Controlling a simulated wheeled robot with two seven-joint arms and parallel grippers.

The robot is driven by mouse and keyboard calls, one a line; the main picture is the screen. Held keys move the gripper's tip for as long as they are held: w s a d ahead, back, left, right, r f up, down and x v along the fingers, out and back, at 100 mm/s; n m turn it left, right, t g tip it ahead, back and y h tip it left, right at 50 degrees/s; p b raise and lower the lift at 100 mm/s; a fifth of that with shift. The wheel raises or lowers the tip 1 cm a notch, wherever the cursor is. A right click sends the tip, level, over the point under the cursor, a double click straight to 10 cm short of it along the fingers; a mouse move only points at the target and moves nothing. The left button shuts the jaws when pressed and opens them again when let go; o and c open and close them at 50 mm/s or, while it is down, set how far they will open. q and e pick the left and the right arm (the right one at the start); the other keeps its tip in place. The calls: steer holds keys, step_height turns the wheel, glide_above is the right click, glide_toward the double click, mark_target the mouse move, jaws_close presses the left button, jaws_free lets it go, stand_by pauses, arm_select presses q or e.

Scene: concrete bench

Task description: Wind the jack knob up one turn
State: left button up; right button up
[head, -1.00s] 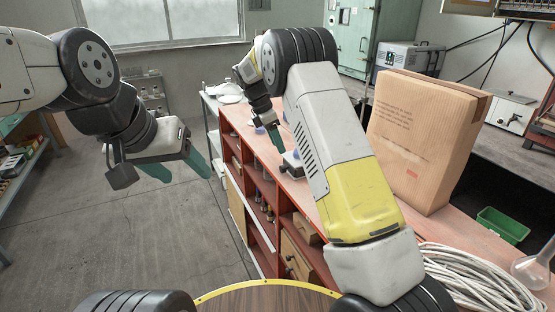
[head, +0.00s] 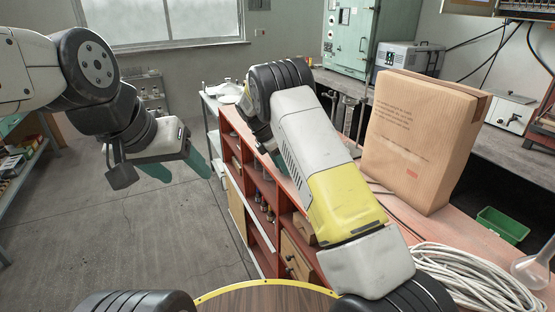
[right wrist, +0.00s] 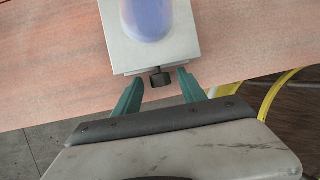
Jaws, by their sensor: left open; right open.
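The jack shows in the right wrist view as a pale square top plate (right wrist: 183,52) on the bench. A rounded blue-violet object (right wrist: 150,18) sits on the plate. The small dark jack knob (right wrist: 160,78) sticks out from the near side. My right gripper (right wrist: 161,84) is open, with its green fingertips on either side of the knob and a gap visible on each side. In the head view my right arm hides the jack and most of that gripper. My left gripper (head: 178,171) is open and empty over the floor, left of the bench.
A tall cardboard box (head: 420,140) stands on the reddish bench, right of my right arm. Coiled pale cable (head: 470,280), a green tray (head: 502,225) and a glass flask (head: 535,268) lie nearer right. Metal stands (head: 345,112) are behind the arm.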

jaws_close()
steer(key=shift+s+d+m+t+y, duration=0.15)
steer(key=shift+t+y, duration=0.1)
steer(key=shift+t, duration=0.35)
steer(key=shift+s+d+m+t+y, duration=0.15)
steer(key=shift+t+y, duration=0.1)
steer(key=shift+t, duration=0.35)
steer(key=shift+a+t+y, duration=0.1)
steer(key=shift+t+y, duration=0.2)
steer(key=shift+t, duration=0.3)
jaws_free()
